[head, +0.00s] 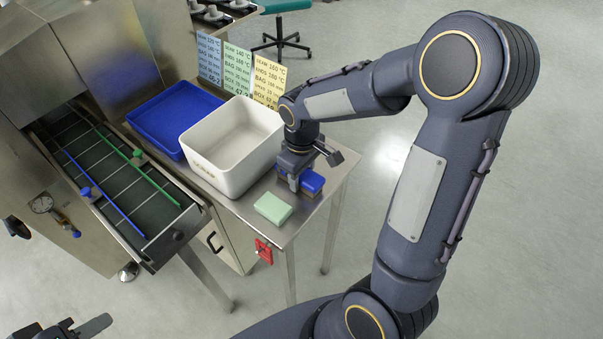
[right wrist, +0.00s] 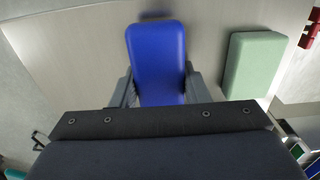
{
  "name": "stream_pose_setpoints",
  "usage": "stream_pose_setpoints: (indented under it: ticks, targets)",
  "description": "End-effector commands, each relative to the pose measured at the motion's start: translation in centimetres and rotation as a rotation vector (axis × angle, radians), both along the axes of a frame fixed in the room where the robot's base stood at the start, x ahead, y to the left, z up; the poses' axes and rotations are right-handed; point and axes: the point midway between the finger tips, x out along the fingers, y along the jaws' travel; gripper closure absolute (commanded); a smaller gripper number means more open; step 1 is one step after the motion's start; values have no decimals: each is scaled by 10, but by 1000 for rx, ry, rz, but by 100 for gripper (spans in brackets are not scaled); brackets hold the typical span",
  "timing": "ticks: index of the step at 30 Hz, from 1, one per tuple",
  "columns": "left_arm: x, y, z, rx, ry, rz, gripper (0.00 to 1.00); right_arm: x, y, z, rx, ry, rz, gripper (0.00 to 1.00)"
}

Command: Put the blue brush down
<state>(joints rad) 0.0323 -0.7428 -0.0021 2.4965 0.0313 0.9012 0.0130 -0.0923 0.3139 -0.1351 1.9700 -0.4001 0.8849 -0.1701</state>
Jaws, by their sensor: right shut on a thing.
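The blue brush (head: 313,181) is at the right end of the steel table, between the fingers of my right gripper (head: 295,184). Its blue back faces up, and brown bristles show under it, at or very near the table top. In the right wrist view the brush (right wrist: 157,55) lies lengthwise between the two fingers (right wrist: 158,88), which are shut on its sides. Whether the bristles bear on the table cannot be told. My left gripper (head: 88,328) is partly in view at the lower left corner, away from the table; its opening cannot be made out.
A pale green block (head: 273,208) lies beside the brush; it also shows in the right wrist view (right wrist: 254,64). A white bin (head: 232,150) and a blue tray (head: 160,115) stand behind. A conveyor (head: 120,195) is left. A red switch (head: 263,251) is on the table's front.

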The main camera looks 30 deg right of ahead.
Motion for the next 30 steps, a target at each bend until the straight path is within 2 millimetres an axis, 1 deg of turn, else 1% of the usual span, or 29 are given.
stream_pose_setpoints:
  ticks: [4, 8, 9, 13, 20, 23, 26, 29, 30]
  targets:
    - [0, 0, 0, 0, 0, 0, 64, 0, 0, 1, 0, -1, 0, 77]
    - [0, 0, -3, 0, 0, 0, 64, 0, 0, -3, 0, -1, 0, 77]
    - [0, 0, -2, 0, 0, 0, 64, 0, 0, -2, 0, -1, 0, 55]
    - [0, 0, -2, 0, 0, 0, 64, 0, 0, -2, 0, -1, -1, 38]
    - [0, 0, -2, 0, 0, 0, 64, 0, 0, -2, 0, -1, -1, 37]
    - [0, 0, 1, 0, 0, 0, 64, 0, 0, 2, 0, -1, -1, 37]
    - [0, 0, 2, 0, 0, 0, 64, 1, 0, 11, 0, -6, -1, 37]
    - [0, 0, 4, 0, 0, 0, 64, 1, 0, 29, 1, -7, -1, 37]
    - [0, 0, 4, 0, 0, 0, 64, 1, 0, 38, 1, -8, -1, 37]
